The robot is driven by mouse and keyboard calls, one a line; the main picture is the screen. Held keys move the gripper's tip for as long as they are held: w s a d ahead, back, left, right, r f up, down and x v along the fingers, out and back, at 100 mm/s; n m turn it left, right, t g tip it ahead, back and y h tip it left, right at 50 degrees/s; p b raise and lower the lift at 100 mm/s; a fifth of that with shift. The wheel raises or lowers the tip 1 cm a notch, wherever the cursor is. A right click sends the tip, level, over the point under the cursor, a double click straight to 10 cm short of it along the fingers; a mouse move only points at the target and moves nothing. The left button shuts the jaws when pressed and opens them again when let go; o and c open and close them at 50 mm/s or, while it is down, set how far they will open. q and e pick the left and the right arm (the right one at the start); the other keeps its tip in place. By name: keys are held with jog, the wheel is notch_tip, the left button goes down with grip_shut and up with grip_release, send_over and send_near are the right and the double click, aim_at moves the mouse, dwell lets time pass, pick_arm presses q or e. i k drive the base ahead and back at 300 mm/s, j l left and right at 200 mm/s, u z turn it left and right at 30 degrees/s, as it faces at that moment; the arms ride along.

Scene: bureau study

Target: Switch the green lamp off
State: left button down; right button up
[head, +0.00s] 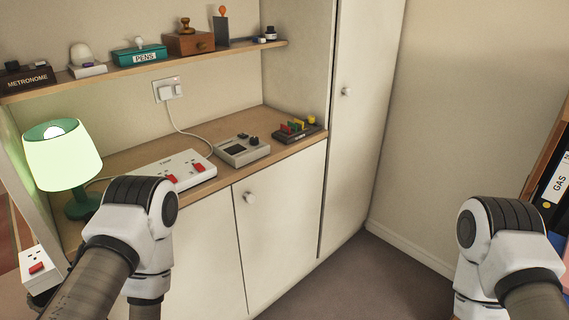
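The green lamp (62,160) stands at the left end of the wooden counter in the head view. Its pale green shade glows and a bright bulb shows through the open top, so it is lit. Its dark green base (80,206) is partly hidden behind my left arm. A white power strip (184,161) with red switches lies to the right of the lamp, partly hidden by my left arm. A light cord runs between the lamp's side and the strip; its ends are not clear. Links of both my arms show, but neither gripper is in view.
A white cord joins the wall socket (168,89) to the strip. A grey device (241,150) and a block with coloured levers (298,131) sit farther right. A white box with a red switch (37,266) is at lower left. A shelf (200,59) overhangs the counter.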

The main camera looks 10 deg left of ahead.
aim_at(88, 216)
jog(key=u, duration=1.45)
